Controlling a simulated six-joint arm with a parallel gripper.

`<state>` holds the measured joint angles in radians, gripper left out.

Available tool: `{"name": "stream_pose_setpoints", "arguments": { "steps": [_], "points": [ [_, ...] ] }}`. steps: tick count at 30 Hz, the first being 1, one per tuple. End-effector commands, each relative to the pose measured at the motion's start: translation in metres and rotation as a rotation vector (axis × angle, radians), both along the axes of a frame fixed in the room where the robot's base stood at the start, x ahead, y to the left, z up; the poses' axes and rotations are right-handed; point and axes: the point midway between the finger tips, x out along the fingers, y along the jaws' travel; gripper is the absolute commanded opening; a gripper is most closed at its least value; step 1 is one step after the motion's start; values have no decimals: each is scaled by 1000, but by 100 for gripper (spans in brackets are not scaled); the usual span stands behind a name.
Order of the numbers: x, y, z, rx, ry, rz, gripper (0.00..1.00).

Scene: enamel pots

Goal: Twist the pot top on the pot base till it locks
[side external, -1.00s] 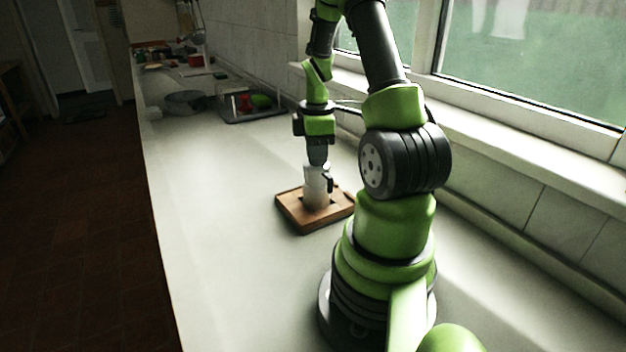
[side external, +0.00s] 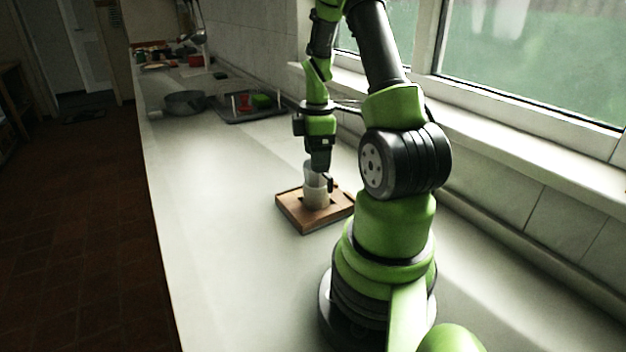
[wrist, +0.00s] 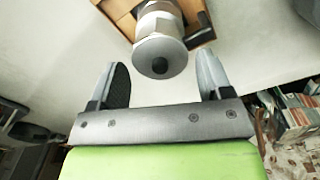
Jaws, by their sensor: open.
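My gripper (wrist: 160,66) is open, one finger on each side of the pot top in the picture, with gaps visible. In the side view my gripper (side external: 319,164) is just above the pot and partly hides its top.
The pot stands on a wooden board (side external: 292,212) on the pale counter (side external: 215,220). A grey pan (side external: 185,104) and a dark tray (side external: 250,112) with red and green things lie farther back. The counter left of the board is clear. The window wall is at the right.

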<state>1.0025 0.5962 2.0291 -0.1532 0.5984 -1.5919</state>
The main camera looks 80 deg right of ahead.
Motion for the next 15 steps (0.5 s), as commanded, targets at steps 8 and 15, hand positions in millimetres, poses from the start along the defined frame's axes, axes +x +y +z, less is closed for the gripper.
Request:
{"name": "stream_pose_setpoints", "arguments": {
  "steps": [8,15],
  "points": [
    [1,-1,18,-4,-3,0,72],
    [0,-1,44,-3,-3,0,72]
  ]
}}
